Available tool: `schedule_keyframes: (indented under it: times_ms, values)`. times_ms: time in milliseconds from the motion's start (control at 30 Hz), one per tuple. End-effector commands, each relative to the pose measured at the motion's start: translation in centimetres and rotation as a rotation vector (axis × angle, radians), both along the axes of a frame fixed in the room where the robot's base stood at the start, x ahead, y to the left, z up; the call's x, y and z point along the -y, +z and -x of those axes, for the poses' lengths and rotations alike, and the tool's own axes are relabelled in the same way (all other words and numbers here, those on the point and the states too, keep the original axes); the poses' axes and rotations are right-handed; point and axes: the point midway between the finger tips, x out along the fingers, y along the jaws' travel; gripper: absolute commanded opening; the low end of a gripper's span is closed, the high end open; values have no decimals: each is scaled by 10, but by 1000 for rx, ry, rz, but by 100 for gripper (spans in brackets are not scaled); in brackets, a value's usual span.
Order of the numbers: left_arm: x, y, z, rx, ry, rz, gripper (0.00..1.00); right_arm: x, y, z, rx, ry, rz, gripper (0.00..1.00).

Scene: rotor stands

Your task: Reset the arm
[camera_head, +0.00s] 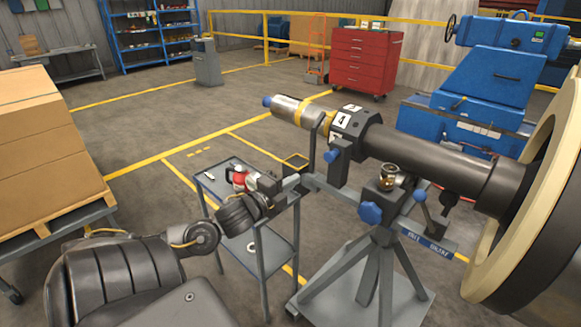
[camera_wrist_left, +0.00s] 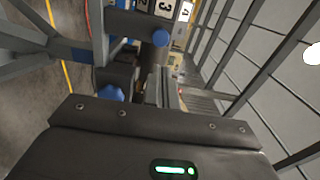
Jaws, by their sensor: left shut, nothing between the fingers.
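My left arm comes in from the lower left, and its gripper (camera_head: 290,184) is shut and empty beside the rotor stand, above the right edge of the small grey cart (camera_head: 262,265). The grey rotor stand (camera_head: 376,262) carries a dark horizontal shaft (camera_head: 430,155) with a numbered collar (camera_head: 352,124), "4" facing the head camera. Blue knobs (camera_head: 370,213) sit on the stand. In the left wrist view the gripper's dark housing (camera_wrist_left: 150,140) fills the bottom, with a green light; the numbered collar (camera_wrist_left: 170,9) and a blue knob (camera_wrist_left: 160,38) show ahead. My right gripper is out of view.
A large pale ring (camera_head: 530,190) fills the right edge. Stacked cartons (camera_head: 45,140) stand at left. Open floor with yellow lines lies behind; a red cabinet (camera_head: 365,62) stands farther back.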

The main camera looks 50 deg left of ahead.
Motion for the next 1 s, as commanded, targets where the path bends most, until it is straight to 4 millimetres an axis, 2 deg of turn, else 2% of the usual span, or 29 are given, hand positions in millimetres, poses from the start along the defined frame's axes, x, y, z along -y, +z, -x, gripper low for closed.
schedule_keyframes:
  times_ms: [467, 567, 667, 767, 800, 867, 900, 967, 1000]
  values:
    - [0, 0, 3, 0, -1, 0, 0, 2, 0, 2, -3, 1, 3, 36]
    - [-5, -10, 2, -14, 14, 14, 0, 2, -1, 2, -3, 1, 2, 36]
    - [-22, -44, 1, -60, 62, 60, 0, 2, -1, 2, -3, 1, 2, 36]
    - [-48, -104, 5, -141, 142, 143, 0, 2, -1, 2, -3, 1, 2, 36]
    - [-57, -135, 10, -181, 178, 185, 0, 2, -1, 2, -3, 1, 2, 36]
    - [-69, -182, 19, -242, 235, 252, 0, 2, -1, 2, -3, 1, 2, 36]
    - [-74, -214, 28, -283, 270, 296, 0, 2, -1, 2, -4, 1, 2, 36]
    - [-79, -260, 43, -344, 323, 362, 0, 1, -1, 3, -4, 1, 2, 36]
    - [-79, -291, 54, -384, 357, 406, 0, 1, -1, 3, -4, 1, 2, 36]
